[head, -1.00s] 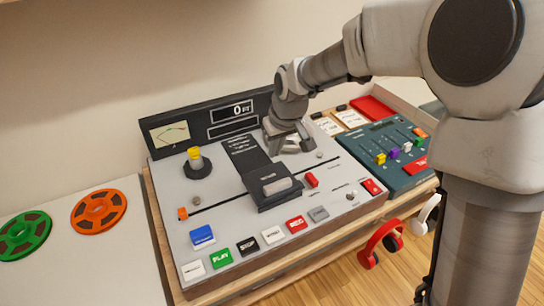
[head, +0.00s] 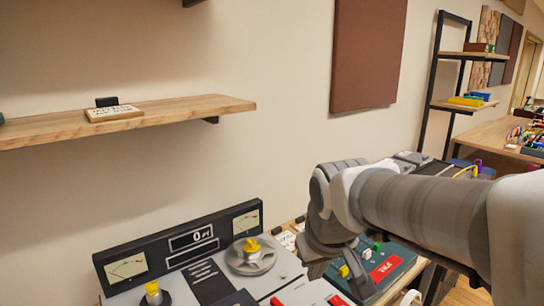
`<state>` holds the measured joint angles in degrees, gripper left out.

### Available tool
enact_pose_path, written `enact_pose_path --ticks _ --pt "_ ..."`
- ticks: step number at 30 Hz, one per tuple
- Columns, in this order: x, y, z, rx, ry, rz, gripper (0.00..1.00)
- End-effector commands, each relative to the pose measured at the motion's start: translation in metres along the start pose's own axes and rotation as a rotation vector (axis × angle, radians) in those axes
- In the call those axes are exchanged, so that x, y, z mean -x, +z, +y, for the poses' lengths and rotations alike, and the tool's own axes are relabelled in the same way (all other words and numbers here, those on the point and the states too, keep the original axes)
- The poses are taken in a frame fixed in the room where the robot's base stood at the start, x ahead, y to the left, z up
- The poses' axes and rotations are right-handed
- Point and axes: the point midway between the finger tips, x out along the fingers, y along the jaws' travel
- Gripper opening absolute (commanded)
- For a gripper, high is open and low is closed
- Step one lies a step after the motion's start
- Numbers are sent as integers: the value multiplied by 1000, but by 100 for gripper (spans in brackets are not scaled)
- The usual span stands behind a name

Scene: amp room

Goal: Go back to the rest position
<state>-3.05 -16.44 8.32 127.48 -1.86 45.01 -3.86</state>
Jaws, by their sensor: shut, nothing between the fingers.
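My gripper (head: 350,280) hangs at the end of my arm in the lower right of the head view, over or in front of the teal mixer panel (head: 395,255). It looks shut and holds nothing visible; its fingertips are hard to make out. The tape machine (head: 150,292) is at the bottom left, cut off by the picture edge. A grey disc (head: 238,263) with a yellow knob (head: 251,245) is on its right side, left of my gripper and apart from it. Another yellow knob (head: 153,290) stands on its left side.
A wooden shelf (head: 170,115) with a small sign (head: 114,113) is on the wall at left. A brown panel (head: 368,55) hangs on the wall. A black-framed rack (head: 435,90) and a cluttered bench (head: 500,140) are at right. Room above the machine is free.

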Motion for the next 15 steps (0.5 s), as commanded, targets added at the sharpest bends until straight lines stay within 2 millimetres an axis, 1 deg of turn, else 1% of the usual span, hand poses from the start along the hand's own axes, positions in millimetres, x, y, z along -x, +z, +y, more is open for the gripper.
enact_pose_path --ticks 1,6,9,12,15 --pt "17 11 8 -33 11 11 0" --pt "52 53 25 -142 31 36 0" --pt "66 76 30 -199 34 49 0" --pt "74 93 33 -240 33 60 0" --pt "78 104 34 -268 30 66 0"
